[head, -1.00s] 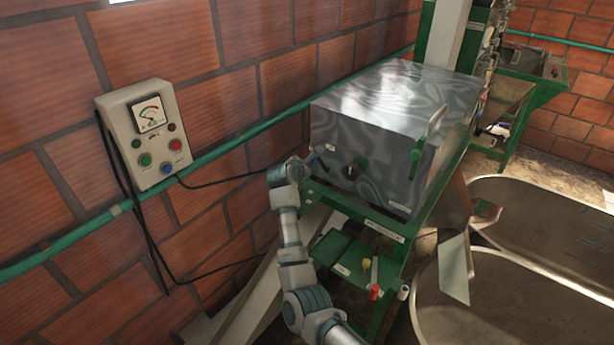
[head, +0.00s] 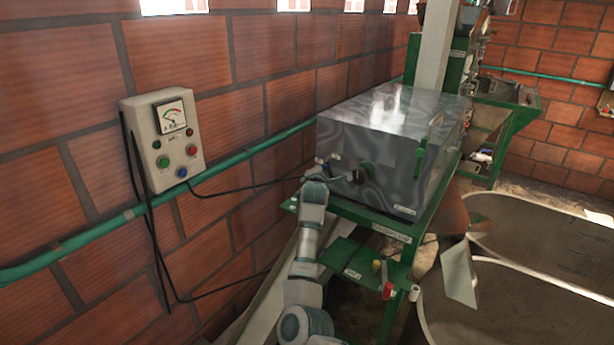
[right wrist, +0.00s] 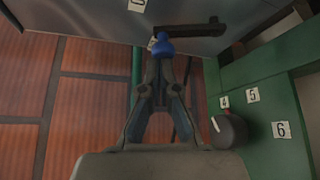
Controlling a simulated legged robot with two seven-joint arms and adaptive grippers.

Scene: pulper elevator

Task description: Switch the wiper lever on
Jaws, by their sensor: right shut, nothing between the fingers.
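A dark lever bar with a blue knob (right wrist: 164,46) shows at the top of the right wrist view, close against the grey metal box; I take it for the wiper lever. My right gripper (right wrist: 158,62) is shut and empty, its fingertips right at the blue knob. I cannot tell whether they touch it. In the head view my right arm reaches up to the left front of the metal box (head: 385,140), and its gripper (head: 319,170) is small there and partly hides the lever. My left gripper is not in view.
A control box (head: 165,140) with a dial and coloured buttons hangs on the brick wall at left. A green pipe (head: 95,245) runs along the wall. A green shelf (head: 345,262) with small levers stands below the metal box. Large metal tanks (head: 510,300) lie at right.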

